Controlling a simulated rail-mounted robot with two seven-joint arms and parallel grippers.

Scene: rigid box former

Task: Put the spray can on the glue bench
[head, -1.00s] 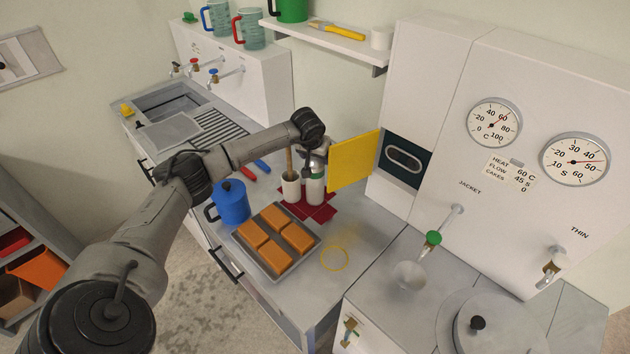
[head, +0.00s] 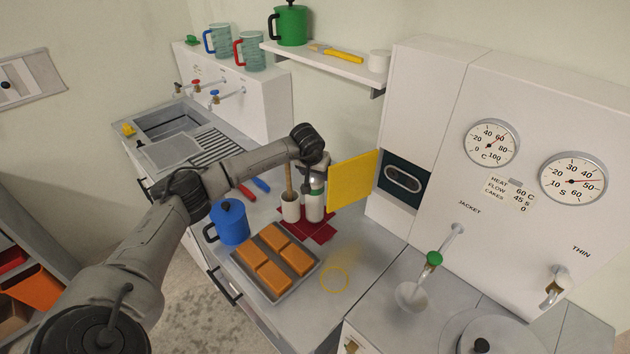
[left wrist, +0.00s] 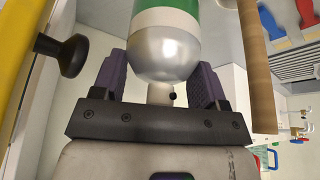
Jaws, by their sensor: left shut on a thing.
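The spray can (head: 314,208), white with a green band and a silver domed top, is upright at the dark red mat (head: 322,234). I cannot tell whether its base touches the mat. My left gripper (head: 315,182) is at the can's top and shut on it. In the left wrist view the can (left wrist: 165,50) shows its silver shoulder and pale nozzle between the purple finger pads of the gripper (left wrist: 160,85). The grey bench top (head: 350,275) holds the mat; I cannot tell for sure that this is the glue bench. My right gripper is not in view.
A white cup (head: 290,208) with a wooden stick stands close left of the can. A yellow panel (head: 352,181) is close right. A blue pot (head: 230,222) and a tray (head: 298,285) of orange blocks stand nearer.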

